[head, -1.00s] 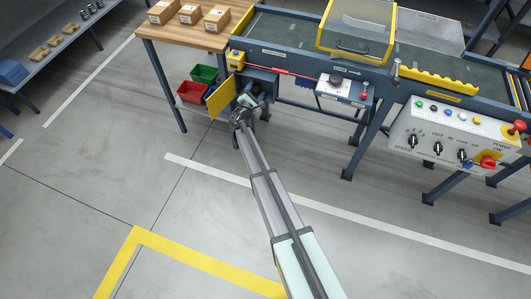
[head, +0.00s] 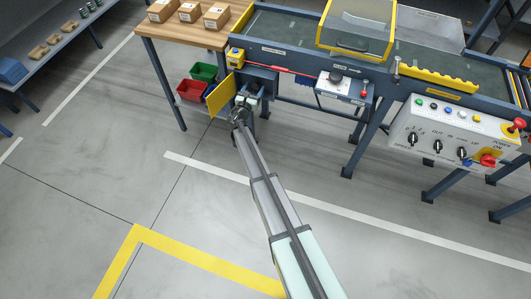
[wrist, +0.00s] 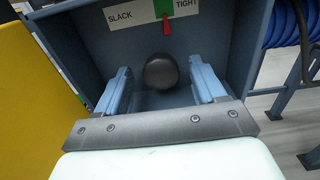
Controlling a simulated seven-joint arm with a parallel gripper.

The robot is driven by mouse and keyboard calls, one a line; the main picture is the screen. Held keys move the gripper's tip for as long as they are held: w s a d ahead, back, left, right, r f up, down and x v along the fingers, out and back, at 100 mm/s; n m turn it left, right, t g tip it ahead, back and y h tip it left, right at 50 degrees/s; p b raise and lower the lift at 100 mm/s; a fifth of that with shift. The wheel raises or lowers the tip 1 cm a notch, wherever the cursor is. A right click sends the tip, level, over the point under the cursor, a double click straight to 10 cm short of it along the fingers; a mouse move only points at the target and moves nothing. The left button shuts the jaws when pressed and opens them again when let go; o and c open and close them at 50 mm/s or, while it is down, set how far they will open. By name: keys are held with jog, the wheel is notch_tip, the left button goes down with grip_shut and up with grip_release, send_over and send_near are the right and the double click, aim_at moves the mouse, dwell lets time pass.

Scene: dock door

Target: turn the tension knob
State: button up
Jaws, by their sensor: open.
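The tension knob (wrist: 161,70) is a dark round knob on the back wall of a blue-grey box. Above it is a SLACK–TIGHT scale (wrist: 132,14) with a green band, and a red pointer (wrist: 167,26) stands at the green band. My gripper (wrist: 160,84) is open, with one finger at each side of the knob and visible gaps between. Whether the fingertips reach level with the knob is hard to tell. In the head view my gripper (head: 243,103) is at the box's opening and hides the knob.
A yellow door (head: 221,96) stands open at the left of the box; it also shows in the wrist view (wrist: 30,85). Blue coiled hose (wrist: 285,25) hangs at the right. Red (head: 192,91) and green bins (head: 203,72) stand left. A control panel (head: 450,135) is far right.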

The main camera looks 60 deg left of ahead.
jog(key=v, duration=1.3)
jog(key=w+d+f+m+g+h, duration=0.1)
jog(key=d+f+m+h, duration=0.3)
jog(key=d+m, duration=0.5)
jog(key=w+d+f+m+g+h, duration=0.1)
jog(key=d+f+m+h, duration=0.3)
jog(key=d+m, duration=0.5)
jog(key=shift+d+f+m+h, duration=0.25)
jog(key=shift+f+m+h, duration=0.15)
jog(key=shift+h, duration=0.8)
